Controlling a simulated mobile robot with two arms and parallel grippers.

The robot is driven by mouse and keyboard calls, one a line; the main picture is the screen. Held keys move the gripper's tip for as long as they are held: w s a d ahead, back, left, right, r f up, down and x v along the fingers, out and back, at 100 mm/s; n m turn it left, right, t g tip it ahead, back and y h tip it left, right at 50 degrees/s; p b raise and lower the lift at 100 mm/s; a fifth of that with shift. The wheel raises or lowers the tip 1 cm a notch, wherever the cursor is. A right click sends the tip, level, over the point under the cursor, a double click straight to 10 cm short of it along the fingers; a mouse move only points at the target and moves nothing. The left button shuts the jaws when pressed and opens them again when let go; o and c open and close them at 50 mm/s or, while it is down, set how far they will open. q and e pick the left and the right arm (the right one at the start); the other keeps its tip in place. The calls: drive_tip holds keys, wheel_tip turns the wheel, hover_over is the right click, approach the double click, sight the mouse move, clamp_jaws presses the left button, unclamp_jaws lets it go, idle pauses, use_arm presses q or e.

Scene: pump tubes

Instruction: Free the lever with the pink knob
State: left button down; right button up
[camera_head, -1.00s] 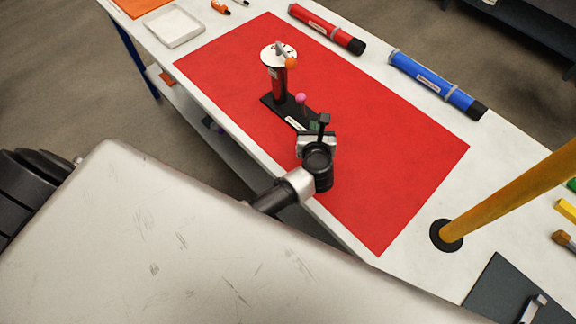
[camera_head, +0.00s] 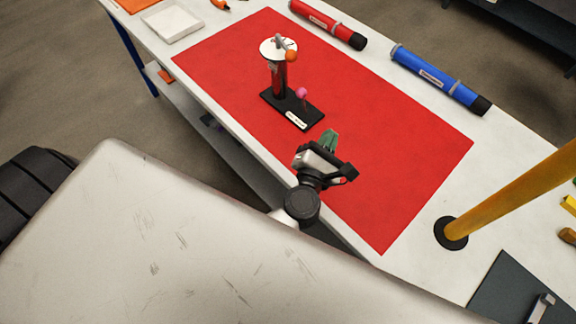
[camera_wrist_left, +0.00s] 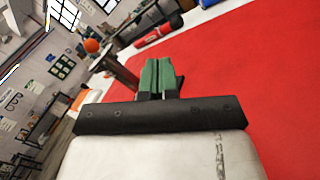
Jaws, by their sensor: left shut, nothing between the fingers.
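The pink knob (camera_head: 300,92) stands on a short lever above the black base (camera_head: 292,109) of the pump stand. A red cylinder (camera_head: 280,78) with a white round top (camera_head: 277,48) and an orange knob (camera_head: 291,56) rises from the same base. My left gripper (camera_head: 330,138) is shut and empty, apart from the base on its near right side. In the left wrist view its green fingertips (camera_wrist_left: 160,76) are together. The orange knob (camera_wrist_left: 91,46) shows there at upper left; I cannot make out the pink knob there. My right gripper is not in view.
The stand is on a red mat (camera_head: 400,150) with free room to the right. A red tube (camera_head: 328,23) and a blue tube (camera_head: 437,78) lie along the far edge. A yellow post (camera_head: 510,200) rises at right. A white tray (camera_head: 172,24) is at far left.

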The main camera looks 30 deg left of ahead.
use_arm(q)
drive_tip(key=s+f+m+g+h, duration=0.2)
drive_tip(key=f+m+g+h, duration=0.1)
drive_tip(key=m, duration=0.5)
drive_tip(key=s+d+f+m+g+h, duration=0.1)
drive_tip(key=s+f+m+g+h, duration=0.1)
drive_tip(key=m, duration=0.7)
drive_tip(key=s+d+f+m+g+h, duration=0.1)
drive_tip(key=s+f+m+g+h, duration=0.2)
drive_tip(key=m, duration=0.5)
drive_tip(key=shift+s+d+f+g+h, duration=0.2)
drive_tip(key=shift+s+f+g+h, duration=0.15)
drive_tip(key=shift+s+f, duration=0.3)
drive_tip(key=s+a+f+m+g+y, duration=0.3)
drive_tip(key=s+a+f+m+g, duration=0.1)
drive_tip(key=f, duration=0.3)
drive_tip(key=shift+s+a+m+b, duration=0.15)
drive_tip(key=shift+a+m+b, duration=0.25)
drive_tip(key=shift+a, duration=0.45)
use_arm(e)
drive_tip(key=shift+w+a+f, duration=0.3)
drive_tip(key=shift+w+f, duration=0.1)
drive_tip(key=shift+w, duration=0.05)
use_arm(q)
drive_tip(key=shift+f, duration=0.1)
